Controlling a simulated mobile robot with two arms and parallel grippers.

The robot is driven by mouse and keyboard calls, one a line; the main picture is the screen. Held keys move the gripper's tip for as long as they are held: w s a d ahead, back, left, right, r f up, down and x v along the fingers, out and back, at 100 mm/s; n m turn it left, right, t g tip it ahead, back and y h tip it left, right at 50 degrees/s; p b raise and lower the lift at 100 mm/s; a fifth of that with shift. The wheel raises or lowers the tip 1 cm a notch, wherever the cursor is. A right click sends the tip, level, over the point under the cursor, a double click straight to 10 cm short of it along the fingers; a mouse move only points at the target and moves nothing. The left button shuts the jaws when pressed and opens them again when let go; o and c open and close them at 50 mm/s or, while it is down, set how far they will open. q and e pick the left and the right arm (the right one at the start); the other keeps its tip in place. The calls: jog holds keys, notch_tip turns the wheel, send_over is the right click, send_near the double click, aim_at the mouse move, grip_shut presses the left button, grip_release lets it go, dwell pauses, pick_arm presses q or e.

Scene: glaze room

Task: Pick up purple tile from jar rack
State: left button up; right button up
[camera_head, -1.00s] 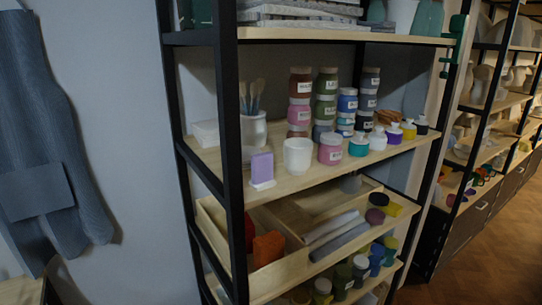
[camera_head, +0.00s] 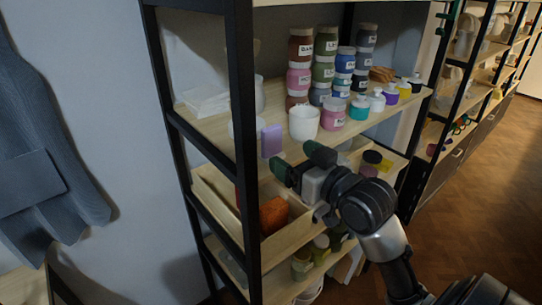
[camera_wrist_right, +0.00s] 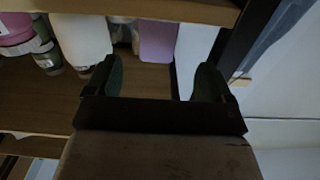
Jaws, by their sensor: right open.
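The purple tile (camera_head: 271,141) stands upright near the front edge of the middle shelf (camera_head: 207,127), just right of the black front post. In the right wrist view the purple tile (camera_wrist_right: 157,41) shows beyond my open fingers, roughly between them. My right gripper (camera_head: 298,164) is open and empty, in front of the shelf edge, a little right of and below the tile. It also shows in the right wrist view (camera_wrist_right: 153,80) with both dark green fingertips apart. My left gripper is not in view.
A white cup (camera_head: 304,123) stands close right of the tile, with a pink jar (camera_head: 333,114) beyond it. The black shelf post (camera_head: 243,150) is close on the left. A wooden bin with an orange item (camera_head: 273,215) sits on the shelf below.

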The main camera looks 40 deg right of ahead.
aim_at(274, 141)
jog(key=shift+w+p, duration=0.45)
jog(key=shift+w, duration=0.35)
jog(key=w, duration=0.6)
jog(key=shift+w+a+b, duration=0.2)
jog(key=shift+w+b, duration=0.1)
jog(key=shift+b, duration=0.05)
jog(key=shift+s+r, duration=0.1)
jog(key=shift+s, duration=0.1)
jog(key=shift+c, duration=0.8)
jog(key=c, duration=0.9)
jog(key=shift+r, duration=0.1)
